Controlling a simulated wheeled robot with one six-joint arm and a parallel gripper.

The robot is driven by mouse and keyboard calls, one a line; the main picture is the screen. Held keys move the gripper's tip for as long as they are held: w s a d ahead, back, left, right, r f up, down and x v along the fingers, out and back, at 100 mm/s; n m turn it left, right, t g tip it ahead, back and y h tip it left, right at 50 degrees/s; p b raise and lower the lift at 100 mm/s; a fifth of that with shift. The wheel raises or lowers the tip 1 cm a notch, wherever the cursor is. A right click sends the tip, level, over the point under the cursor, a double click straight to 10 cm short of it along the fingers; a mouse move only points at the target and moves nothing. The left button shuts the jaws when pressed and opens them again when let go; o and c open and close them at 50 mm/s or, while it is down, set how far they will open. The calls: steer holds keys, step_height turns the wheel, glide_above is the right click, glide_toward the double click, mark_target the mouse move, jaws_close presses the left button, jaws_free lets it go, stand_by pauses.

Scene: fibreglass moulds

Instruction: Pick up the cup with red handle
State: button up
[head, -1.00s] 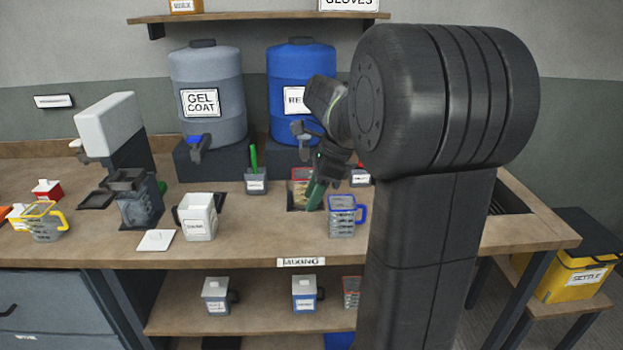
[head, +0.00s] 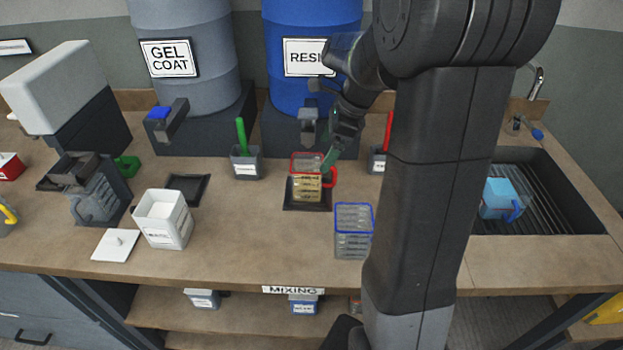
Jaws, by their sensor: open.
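The cup with the red handle (head: 306,185) is a clear measuring cup with a red rim, partly filled with something yellowish. It stands on a dark square pad (head: 294,206) under the tap of the resin drum. Its red handle (head: 331,178) points right. My gripper (head: 328,165), with green fingertips, is at the cup's upper right, close to the handle. The jaws are open. I cannot tell whether a fingertip touches the cup or handle. My arm hides part of the bench to the right.
A blue-rimmed clear cup (head: 353,232) stands in front, to the right. A grey holder (head: 246,163) with a green-handled tool is left; another holder (head: 377,160) with a red-handled tool is right. A white container (head: 163,219) stands at front left. The resin drum (head: 311,62) is behind.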

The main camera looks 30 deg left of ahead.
mark_target(317, 161)
steer(key=shift+s+a+f, duration=0.1)
steer(key=shift+s+f, duration=0.1)
steer(key=shift+f, duration=0.15)
steer(key=x, duration=0.4)
steer(key=shift+a+f, duration=0.15)
steer(key=shift+a, duration=0.1)
steer(key=c, duration=1.8)
steer(key=shift+o, duration=0.2)
